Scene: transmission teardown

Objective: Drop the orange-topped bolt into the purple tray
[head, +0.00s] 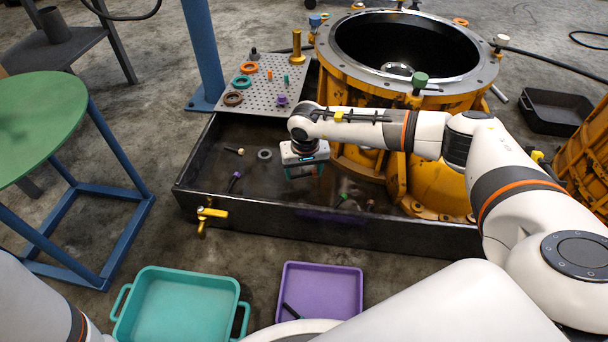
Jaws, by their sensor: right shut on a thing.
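My right gripper (304,171) hangs low over the black drip pan, pointing down. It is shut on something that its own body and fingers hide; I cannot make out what. The purple tray (335,286) lies on the floor in front of the pan, below and to the right of my gripper in the picture. A dark bolt-like piece (291,310) shows at its left edge, partly cut off by my arm. An orange-topped piece (460,21) sits on the far rim of the yellow housing. I cannot identify an orange-topped bolt at my gripper. My left gripper is out of view.
A teal tray (182,302) stands left of the purple one. The pan's front wall (330,229) rises between gripper and trays, with a brass tap (208,215). Loose bolts (235,180) and a ring (265,154) lie in the pan. The yellow housing (350,75) stands behind.

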